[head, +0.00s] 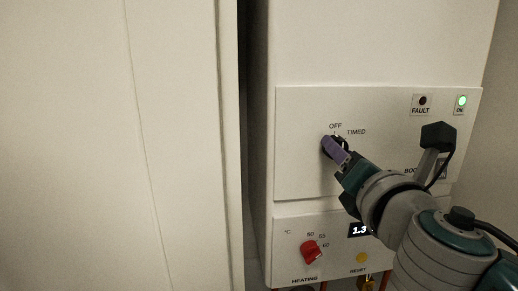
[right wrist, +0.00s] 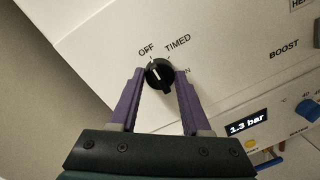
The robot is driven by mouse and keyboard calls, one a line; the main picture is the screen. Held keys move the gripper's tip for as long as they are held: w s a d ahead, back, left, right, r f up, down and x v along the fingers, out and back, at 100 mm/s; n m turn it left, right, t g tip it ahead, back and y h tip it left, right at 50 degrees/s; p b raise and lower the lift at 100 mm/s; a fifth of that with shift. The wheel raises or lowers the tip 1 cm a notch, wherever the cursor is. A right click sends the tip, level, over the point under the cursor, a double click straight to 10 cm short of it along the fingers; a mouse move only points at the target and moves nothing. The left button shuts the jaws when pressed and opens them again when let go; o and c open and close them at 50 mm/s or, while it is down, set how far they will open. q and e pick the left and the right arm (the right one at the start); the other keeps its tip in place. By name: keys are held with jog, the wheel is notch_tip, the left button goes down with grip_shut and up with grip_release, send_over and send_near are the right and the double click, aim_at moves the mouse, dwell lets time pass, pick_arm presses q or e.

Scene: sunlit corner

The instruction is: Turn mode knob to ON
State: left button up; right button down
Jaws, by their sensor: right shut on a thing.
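The mode knob is a round black knob on the upper white panel, with OFF, TIMED and ON printed around it. In the right wrist view the mode knob (right wrist: 160,75) sits between the purple fingers, and its white mark seems to point towards OFF. The ON label is partly hidden by a finger. My right gripper (right wrist: 159,82) is shut on the knob, one finger on each side. In the head view my right gripper (head: 335,147) covers most of the knob and hides the ON label. My left gripper is not in view.
A red heating knob (head: 311,251), a pressure display (head: 360,230) and a yellow reset button (head: 362,258) are on the lower panel. The fault lamp (head: 422,101) is dark and a green lamp (head: 462,101) is lit. A pale door or panel (head: 110,150) stands at left.

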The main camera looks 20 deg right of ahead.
jog(key=shift+m, duration=0.3)
jog(key=shift+d+m+y+p, duration=0.1)
jog(key=shift+m+y+p, duration=0.3)
jog(key=shift+m, duration=3.25)
jog(key=shift+d+m+y+p, duration=0.1)
jog(key=shift+m+y+p, duration=0.35)
jog(key=shift+m, duration=3.15)
jog(key=shift+m+y+p, duration=0.35)
jog(key=shift+m+p, duration=0.05)
jog(key=shift+m, duration=3.25)
jog(key=shift+c, duration=1.8)
grip_release()
